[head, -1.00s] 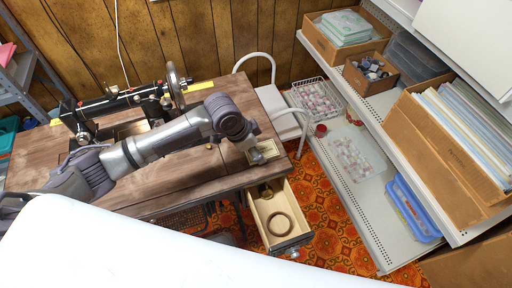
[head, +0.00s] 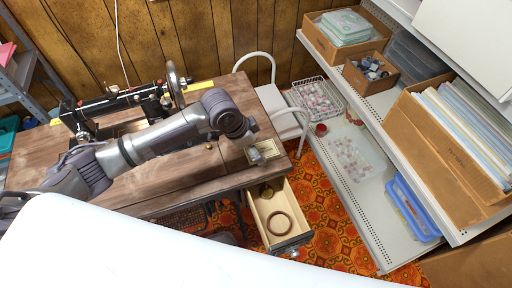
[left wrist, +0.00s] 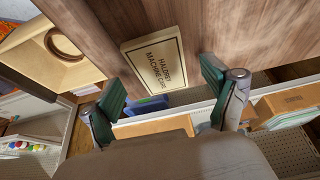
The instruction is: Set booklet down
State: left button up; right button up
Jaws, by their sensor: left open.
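The booklet (left wrist: 155,66) is cream with a dark border and reads "HALDREN MACHINE CARE". In the left wrist view it appears to lie flat on the wooden sewing table (left wrist: 225,30), near the edge. It also shows in the head view (head: 266,149) at the table's right end. My left gripper (left wrist: 160,90) is open, its green-padded fingers spread wider than the booklet and apart from it. In the head view the gripper (head: 255,157) is small and partly hidden by my arm, close beside the booklet. My right gripper is not in view.
An open drawer (head: 260,238) holding a ring (head: 279,223) sticks out below the table's right end. A black sewing machine (head: 120,101) stands at the table's back. A white chair (head: 280,112) is close to the right. Shelves with boxes (head: 455,150) stand further right.

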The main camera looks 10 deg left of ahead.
pick_arm(q)
jog(key=v, duration=1)
jog(key=shift+s+a+r, duration=0.15)
jog(key=shift+s+r, duration=0.05)
jog(key=shift+r, duration=0.15)
